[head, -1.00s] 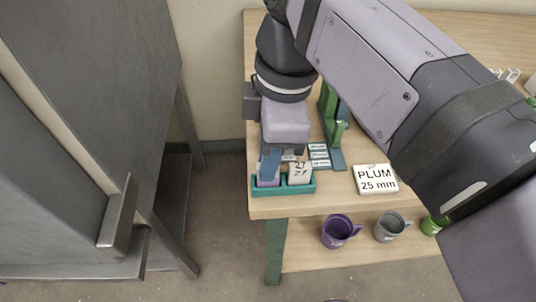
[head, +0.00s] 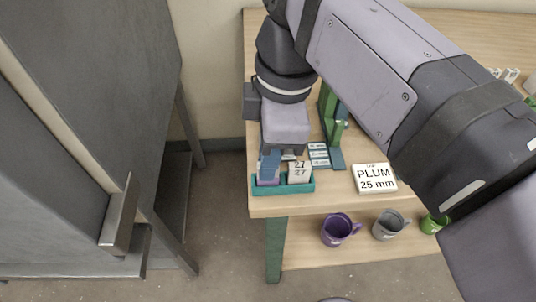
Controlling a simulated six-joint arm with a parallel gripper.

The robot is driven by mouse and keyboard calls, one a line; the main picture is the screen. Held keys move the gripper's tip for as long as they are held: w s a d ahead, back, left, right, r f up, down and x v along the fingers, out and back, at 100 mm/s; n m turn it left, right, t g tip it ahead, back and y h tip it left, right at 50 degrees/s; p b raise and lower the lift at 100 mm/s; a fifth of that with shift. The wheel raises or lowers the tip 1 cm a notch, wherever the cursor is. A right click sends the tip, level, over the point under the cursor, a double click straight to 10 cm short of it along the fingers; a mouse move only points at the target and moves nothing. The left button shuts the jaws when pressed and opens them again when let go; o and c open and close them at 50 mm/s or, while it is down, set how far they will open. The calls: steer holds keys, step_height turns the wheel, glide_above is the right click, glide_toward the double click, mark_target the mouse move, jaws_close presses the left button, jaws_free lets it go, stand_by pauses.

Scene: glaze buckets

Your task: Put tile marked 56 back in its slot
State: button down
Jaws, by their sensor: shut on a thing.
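A teal two-slot holder (head: 283,191) sits at the front left corner of the wooden table. A white tile marked 27 (head: 299,174) stands in its right slot. My gripper (head: 269,166) is over the left slot, pointing down, with a blue finger toward the camera. It is shut on a tile, mostly hidden behind the finger; a purple strip (head: 268,182) shows below the finger at the slot. The number 56 cannot be read, and I cannot tell how deep the held tile sits.
A white sign reading PLUM 25 mm (head: 375,178) lies right of the holder. A green stand (head: 333,125) and small labelled cards (head: 319,154) are close behind. Purple (head: 338,230), grey (head: 388,225) and green (head: 432,225) cups stand on the lower shelf. A grey cabinet (head: 80,120) is at left.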

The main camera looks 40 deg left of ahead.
steer(key=shift+f, duration=0.3)
steer(key=c, duration=1.7)
jaws_free()
step_height(320, 180, up, 7)
steer(key=p, duration=0.7)
